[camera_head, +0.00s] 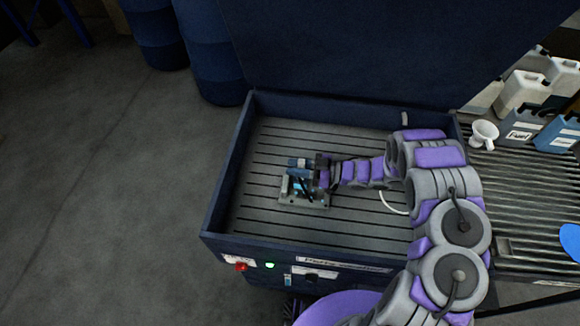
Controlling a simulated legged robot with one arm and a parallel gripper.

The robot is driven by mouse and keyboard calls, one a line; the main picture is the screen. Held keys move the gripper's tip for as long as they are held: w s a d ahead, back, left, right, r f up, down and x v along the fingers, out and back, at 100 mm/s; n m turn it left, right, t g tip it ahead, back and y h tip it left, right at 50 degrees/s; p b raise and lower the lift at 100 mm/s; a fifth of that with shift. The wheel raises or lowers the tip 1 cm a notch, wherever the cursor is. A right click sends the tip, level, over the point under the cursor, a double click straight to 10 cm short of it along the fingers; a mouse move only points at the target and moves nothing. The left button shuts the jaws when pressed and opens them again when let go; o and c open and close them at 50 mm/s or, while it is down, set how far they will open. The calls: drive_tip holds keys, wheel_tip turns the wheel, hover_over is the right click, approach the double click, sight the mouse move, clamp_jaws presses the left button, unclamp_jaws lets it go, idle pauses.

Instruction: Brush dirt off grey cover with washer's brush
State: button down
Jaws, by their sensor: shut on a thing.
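The grey cover (318,204) lies on the slatted floor of the blue parts washer (225,205), left of the basin's middle. My gripper (318,173) reaches in from the right, low over the cover's upper right part. It is shut on a small dark and blue tool, which looks like the washer's brush (297,163). The brush end appears to be at or just above the cover; I cannot tell if it touches. My gripper and the tool hide much of the cover. Any dirt on it is too small to make out.
A white hose (390,205) curves over the basin floor under my arm. The washer's lid (350,60) stands open behind. Blue drums (208,50) stand behind left.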

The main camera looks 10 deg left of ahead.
drive_tip(key=shift+s+d+b, duration=0.6)
drive_tip(key=shift+d+b, duration=0.65)
drive_tip(key=shift+d, duration=4.1)
drive_tip(key=a+p, duration=0.1)
drive_tip(key=a, duration=0.4)
drive_tip(key=shift+a, duration=0.15)
